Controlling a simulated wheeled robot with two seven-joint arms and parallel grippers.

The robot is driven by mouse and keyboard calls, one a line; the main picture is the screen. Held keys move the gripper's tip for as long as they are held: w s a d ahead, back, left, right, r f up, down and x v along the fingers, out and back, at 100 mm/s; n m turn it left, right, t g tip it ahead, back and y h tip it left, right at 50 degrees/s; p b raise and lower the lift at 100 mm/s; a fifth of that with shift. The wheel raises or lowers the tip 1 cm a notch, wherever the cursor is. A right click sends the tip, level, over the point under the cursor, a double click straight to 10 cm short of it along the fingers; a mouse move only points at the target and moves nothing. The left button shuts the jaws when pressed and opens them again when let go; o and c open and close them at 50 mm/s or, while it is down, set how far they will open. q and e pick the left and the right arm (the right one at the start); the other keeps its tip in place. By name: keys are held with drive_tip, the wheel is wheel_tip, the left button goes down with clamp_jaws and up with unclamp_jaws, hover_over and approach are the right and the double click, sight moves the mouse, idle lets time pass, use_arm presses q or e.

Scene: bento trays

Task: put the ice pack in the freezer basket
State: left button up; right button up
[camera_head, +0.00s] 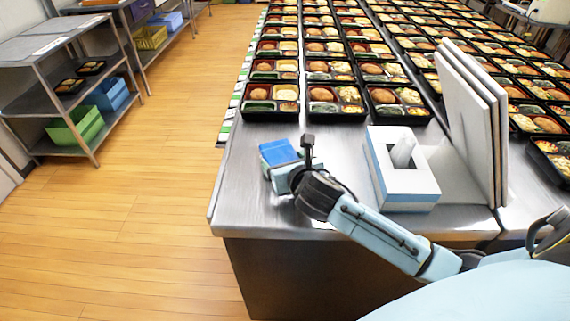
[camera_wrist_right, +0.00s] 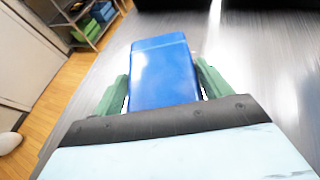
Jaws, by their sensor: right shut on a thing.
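A blue ice pack (camera_head: 279,153) is at the left part of the steel table in the head view. In the right wrist view the ice pack (camera_wrist_right: 162,72) lies between the two green fingers of my right gripper (camera_wrist_right: 165,88). My right gripper (camera_head: 291,168) is shut on it, above or at the table top; I cannot tell whether the pack touches the table. My left gripper is not in view. I cannot identify a freezer basket for certain; green and blue bins stand on the shelf at the left.
The steel table (camera_head: 250,190) holds rows of bento trays (camera_head: 271,101) behind the pack. A tissue box (camera_head: 402,170) and upright white boards (camera_head: 470,120) stand to the right. A shelf rack (camera_head: 60,48) with a green bin (camera_head: 75,130) and a blue bin (camera_head: 108,94) stands across the wooden floor.

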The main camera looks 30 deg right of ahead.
idle(0.3)
drive_tip(key=o, duration=1.2)
drive_tip(key=shift+f, duration=0.1)
